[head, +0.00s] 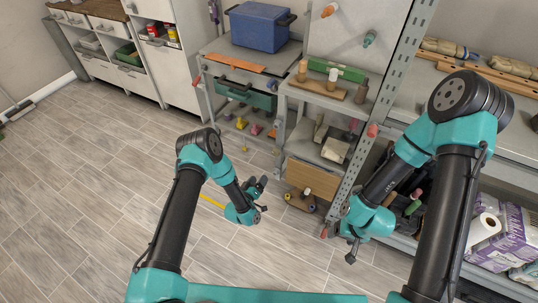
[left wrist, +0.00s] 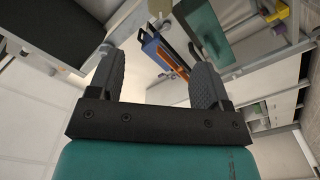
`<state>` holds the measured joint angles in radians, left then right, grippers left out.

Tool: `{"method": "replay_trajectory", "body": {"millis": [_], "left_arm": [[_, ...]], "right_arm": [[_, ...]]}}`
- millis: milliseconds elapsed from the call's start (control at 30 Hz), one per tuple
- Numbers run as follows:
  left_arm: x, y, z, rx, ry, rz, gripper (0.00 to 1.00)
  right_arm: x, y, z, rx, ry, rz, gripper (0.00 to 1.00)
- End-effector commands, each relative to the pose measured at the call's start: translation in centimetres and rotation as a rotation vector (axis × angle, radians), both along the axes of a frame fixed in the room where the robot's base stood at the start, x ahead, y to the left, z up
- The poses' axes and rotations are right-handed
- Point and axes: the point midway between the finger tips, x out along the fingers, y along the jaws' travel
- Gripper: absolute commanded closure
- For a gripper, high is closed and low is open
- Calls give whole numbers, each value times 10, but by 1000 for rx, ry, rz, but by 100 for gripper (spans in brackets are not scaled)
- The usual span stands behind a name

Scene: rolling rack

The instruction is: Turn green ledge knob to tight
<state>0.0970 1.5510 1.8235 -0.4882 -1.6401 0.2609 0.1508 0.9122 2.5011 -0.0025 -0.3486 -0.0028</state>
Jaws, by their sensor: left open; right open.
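A green knob (head: 370,38) sticks out from the pale back panel above the ledge (head: 325,91) of the rack. Its turn position is too small to read. A green bar (head: 338,70) lies at the back of that ledge. My left gripper (head: 261,196) is open and empty, low in front of the rack and well away from the green knob. In the left wrist view its two fingers (left wrist: 158,78) stand apart with nothing between them. My right gripper (head: 350,235) is open in front of the metal upright, below and apart from the green knob.
An orange knob (head: 330,10) sits on the same panel. Bottles and a wooden block (head: 320,89) stand on the ledge. A blue bin (head: 261,27) is on the left shelf above a teal drawer (head: 247,94). The perforated upright (head: 387,88) stands right of the ledge. Floor at left is clear.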

Motion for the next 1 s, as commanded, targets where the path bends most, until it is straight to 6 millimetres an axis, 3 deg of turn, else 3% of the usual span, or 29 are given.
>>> {"method": "replay_trajectory", "body": {"millis": [367,1000], "left_arm": [[16,-7,0,3,-1,-1,28],[109,-48,0,2,-1,0,28]], "right_arm": [[0,0,0,0,0,1,28],[0,0,0,0,0,1,28]]}}
